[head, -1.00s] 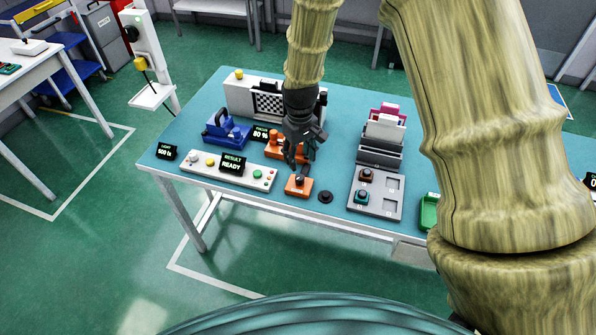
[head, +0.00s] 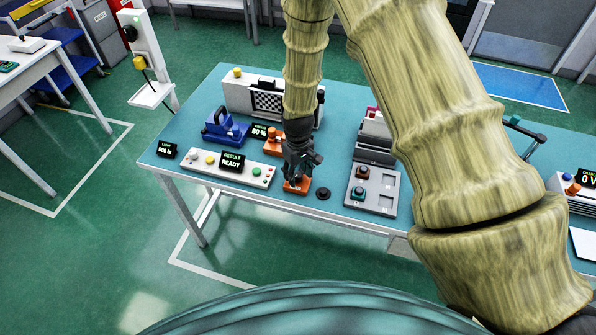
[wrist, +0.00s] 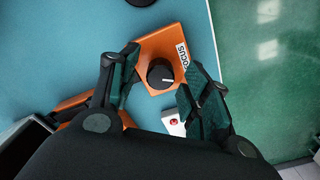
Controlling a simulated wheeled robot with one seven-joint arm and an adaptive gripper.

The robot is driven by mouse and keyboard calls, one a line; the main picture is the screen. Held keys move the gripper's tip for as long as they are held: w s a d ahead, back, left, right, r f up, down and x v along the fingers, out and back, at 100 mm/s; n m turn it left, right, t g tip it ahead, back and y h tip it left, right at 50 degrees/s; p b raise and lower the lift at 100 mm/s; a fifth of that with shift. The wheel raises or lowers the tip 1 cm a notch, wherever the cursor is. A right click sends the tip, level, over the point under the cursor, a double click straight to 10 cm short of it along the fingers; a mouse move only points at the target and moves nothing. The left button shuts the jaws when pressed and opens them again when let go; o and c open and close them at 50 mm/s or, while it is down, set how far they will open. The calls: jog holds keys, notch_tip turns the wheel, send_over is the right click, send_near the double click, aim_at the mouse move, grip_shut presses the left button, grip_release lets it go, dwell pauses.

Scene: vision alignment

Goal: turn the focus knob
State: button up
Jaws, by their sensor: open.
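The black round focus knob (wrist: 160,75) sits on an orange block labelled FOCUS (wrist: 180,48) in the wrist view. In the head view the orange block (head: 297,187) is near the table's front edge, and the knob is mostly hidden by my gripper (head: 298,172). My gripper (wrist: 158,88) is open, with one finger on each side of the knob. A gap shows between each finger and the knob in the wrist view. Nothing is held.
A control panel (head: 205,167) with buttons and a READY display (head: 232,162) lies left of the block. A black round piece (head: 323,194) and a grey tray (head: 383,203) are to the right. Orange equipment (head: 273,143) stands behind.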

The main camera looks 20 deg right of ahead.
aim_at(298, 175)
jog(key=shift+f, duration=0.1)
jog(key=c, duration=1.1)
jog(key=shift+o, duration=0.2)
jog(key=shift+f+m+b, duration=0.1)
jog(key=shift+m+b, duration=0.4)
jog(key=shift+m, duration=0.3)
jog(key=shift+m+b, duration=0.4)
jog(key=shift+m, duration=1.2)
jog(key=o, duration=1.1)
jog(key=shift+c, duration=0.2)
notch_tip(298, 175, up, 12)
